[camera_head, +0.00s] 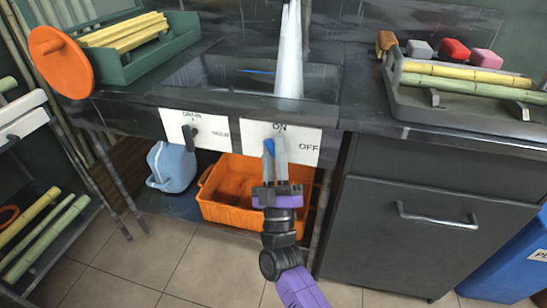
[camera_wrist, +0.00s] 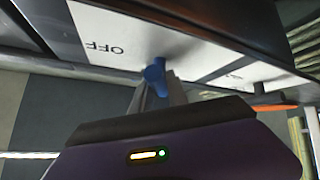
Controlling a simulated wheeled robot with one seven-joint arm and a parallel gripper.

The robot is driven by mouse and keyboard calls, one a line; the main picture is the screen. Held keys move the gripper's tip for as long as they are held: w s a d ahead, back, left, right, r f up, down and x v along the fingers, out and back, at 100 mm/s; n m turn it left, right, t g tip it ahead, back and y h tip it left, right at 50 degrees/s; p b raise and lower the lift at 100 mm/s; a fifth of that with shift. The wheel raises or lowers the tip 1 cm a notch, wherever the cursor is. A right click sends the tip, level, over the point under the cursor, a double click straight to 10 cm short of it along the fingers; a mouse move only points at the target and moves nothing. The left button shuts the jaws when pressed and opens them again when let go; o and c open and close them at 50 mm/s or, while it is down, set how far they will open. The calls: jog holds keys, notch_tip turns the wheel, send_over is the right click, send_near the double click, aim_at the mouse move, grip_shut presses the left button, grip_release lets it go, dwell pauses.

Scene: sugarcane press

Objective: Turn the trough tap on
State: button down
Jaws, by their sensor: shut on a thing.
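The tap's blue handle (camera_head: 269,147) is on the white panel (camera_head: 253,133) on the trough's front, below the "ON" mark and left of "OFF". In the wrist view the blue handle (camera_wrist: 155,76) is between the fingers. My gripper (camera_head: 276,153) is shut on the handle; the fingers hide part of it. In the wrist view, my gripper (camera_wrist: 160,92) reaches up to the panel, with "OFF" at the left. A pale, tapering column (camera_head: 290,55), which looks like running water, reaches down into the dark trough (camera_head: 225,78).
A second white panel (camera_head: 212,140) with a black lever (camera_head: 189,137) is at the left. An orange crate (camera_head: 225,209) and a blue jug (camera_head: 171,166) are below. A dark cabinet (camera_head: 415,240) stands right; a blue bin (camera_head: 510,270) is beside it. The tiled floor in front is clear.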

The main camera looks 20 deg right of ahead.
jog(key=shift+m+h, duration=0.7)
jog(key=shift+m, duration=0.1)
jog(key=c, duration=1.3)
grip_release()
jog(key=p+v, duration=0.1)
jog(key=v, duration=0.7)
jog(key=shift+r, duration=0.1)
